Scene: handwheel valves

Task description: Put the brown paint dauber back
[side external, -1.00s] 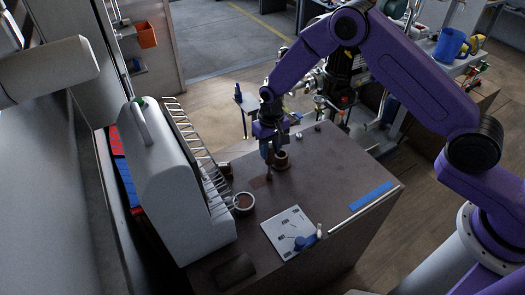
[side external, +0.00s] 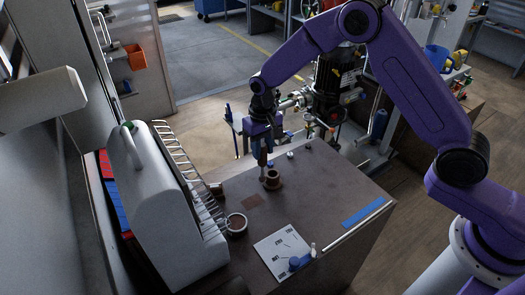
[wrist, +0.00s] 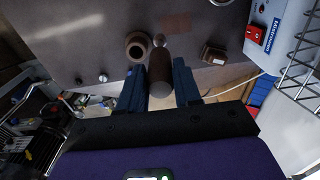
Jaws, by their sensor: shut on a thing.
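The brown paint dauber (wrist: 161,76) is held between the two fingers of my gripper (wrist: 161,88). In the wrist view its brown body points away from me, with a paler rounded tip at the far end. In the side view my gripper (side external: 263,158) points down over the bench, and the dauber's lower end hangs just left of a round brown cup (side external: 273,180). In the wrist view the cup (wrist: 138,46) has a dark opening and stands left of the dauber. The dauber is beside the cup, not visibly in it. The height of its tip above the bench is unclear.
A flat brown patch (side external: 252,201) lies on the bench near a round bowl (side external: 236,223) and a grey cabinet with a wire rack (side external: 172,215). A small brown block (wrist: 213,54) stands to the right in the wrist view. A white card (side external: 282,251) lies in front. Open bench lies right of the cup.

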